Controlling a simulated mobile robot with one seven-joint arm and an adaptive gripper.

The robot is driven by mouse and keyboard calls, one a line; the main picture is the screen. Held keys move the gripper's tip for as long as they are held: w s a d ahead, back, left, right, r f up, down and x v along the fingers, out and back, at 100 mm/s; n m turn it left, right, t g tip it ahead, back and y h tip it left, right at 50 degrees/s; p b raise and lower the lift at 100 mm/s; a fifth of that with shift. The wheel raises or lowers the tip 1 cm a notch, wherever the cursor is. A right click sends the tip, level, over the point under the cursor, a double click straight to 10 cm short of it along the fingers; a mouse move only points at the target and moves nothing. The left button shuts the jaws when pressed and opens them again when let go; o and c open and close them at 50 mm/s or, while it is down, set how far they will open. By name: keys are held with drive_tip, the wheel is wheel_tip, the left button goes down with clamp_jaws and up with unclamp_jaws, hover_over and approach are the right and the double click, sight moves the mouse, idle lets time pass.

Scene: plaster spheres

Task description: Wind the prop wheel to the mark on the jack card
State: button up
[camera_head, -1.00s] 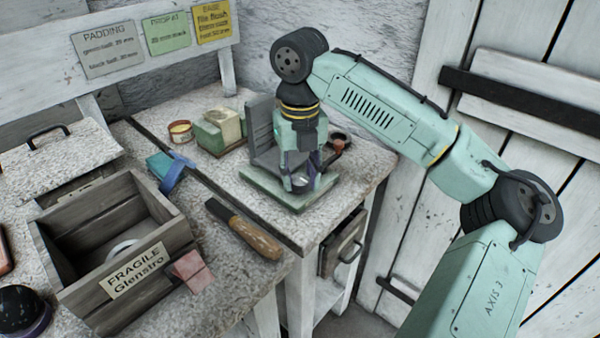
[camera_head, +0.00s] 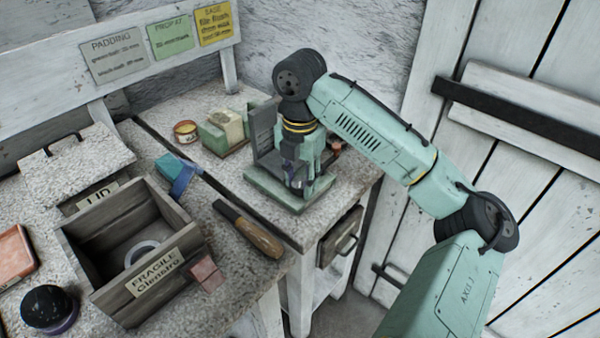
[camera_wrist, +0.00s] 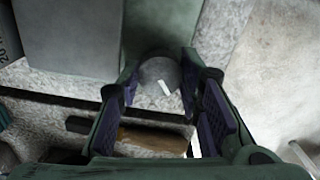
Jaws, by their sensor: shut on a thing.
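The jack has a green base plate (camera_head: 262,188) and a dark grey upright (camera_head: 267,140) at the bench's right end. My gripper (camera_head: 299,184) points down over the base plate, in front of the upright. In the wrist view, its fingers (camera_wrist: 160,82) are shut on a round grey prop wheel (camera_wrist: 157,70) with a short white mark on its face. The head view hides most of the wheel behind the fingers. The green card (camera_head: 170,36) on the back board reads "PROP AT", with small print that seems to say 20 mm mark.
A wooden-handled tool (camera_head: 258,238) lies left of the jack. A crate marked FRAGILE (camera_head: 160,275) holds a pale ring (camera_head: 142,252).

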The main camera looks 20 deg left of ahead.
sight(300, 181)
drive_tip(key=m, duration=0.6)
drive_tip(key=shift+m, duration=0.3)
drive_tip(key=m, duration=1.2)
drive_tip(key=shift+m, duration=0.3)
drive_tip(key=m, duration=0.7)
drive_tip(key=o, duration=1.2)
drive_tip(key=shift+c, duration=0.2)
drive_tip(key=shift+r, duration=0.15)
wheel_tip(300, 181, up, 12)
